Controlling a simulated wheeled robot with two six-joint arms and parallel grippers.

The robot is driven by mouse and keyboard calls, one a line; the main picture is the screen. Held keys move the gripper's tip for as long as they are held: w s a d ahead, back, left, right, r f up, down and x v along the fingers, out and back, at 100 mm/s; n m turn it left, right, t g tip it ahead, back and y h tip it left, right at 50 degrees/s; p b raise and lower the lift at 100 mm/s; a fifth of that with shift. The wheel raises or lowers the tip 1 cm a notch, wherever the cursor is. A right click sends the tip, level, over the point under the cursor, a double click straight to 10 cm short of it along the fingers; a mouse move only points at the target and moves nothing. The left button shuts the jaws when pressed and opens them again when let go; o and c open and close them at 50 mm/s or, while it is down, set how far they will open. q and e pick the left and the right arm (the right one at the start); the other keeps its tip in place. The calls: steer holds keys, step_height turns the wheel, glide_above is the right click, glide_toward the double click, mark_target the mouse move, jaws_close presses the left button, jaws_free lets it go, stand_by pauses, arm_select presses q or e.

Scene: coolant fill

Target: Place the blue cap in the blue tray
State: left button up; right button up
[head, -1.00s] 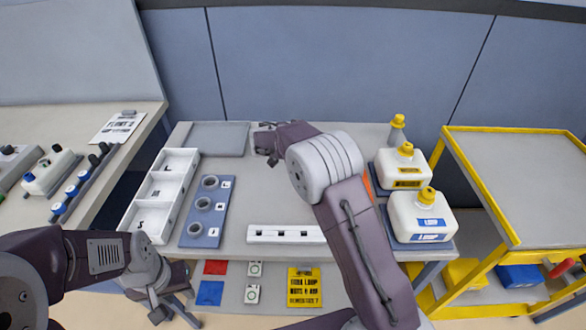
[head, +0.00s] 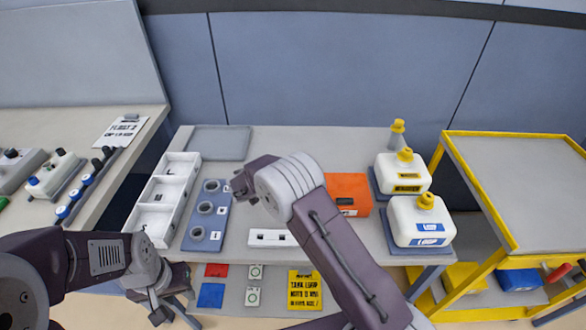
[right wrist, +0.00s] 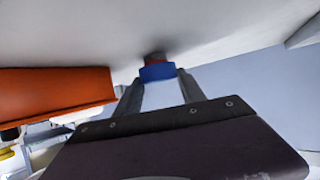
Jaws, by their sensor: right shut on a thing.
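My right gripper (head: 243,190) is over the table, just right of the blue-grey rack with three rings (head: 207,215). In the right wrist view its fingers (right wrist: 157,85) are shut on the blue cap (right wrist: 157,72), a small blue piece with a red part showing just beyond it. The cap cannot be made out in the head view. A flat blue square (head: 211,295) lies low in front of the table beside a red one; I cannot tell whether it is a tray. My left gripper (head: 172,312) is open and empty at the lower left.
A white three-compartment box (head: 163,197) and a grey tray (head: 219,142) are on the table's left. An orange box (head: 348,194) and white jugs (head: 420,222) with yellow caps are on the right. A yellow-framed cart (head: 515,190) holds a blue bin (head: 520,281) below.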

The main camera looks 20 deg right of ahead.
steer(key=shift+f+b, duration=0.2)
steer(key=shift+b, duration=0.1)
steer(key=o, duration=1.3)
steer(key=shift+r, duration=0.1)
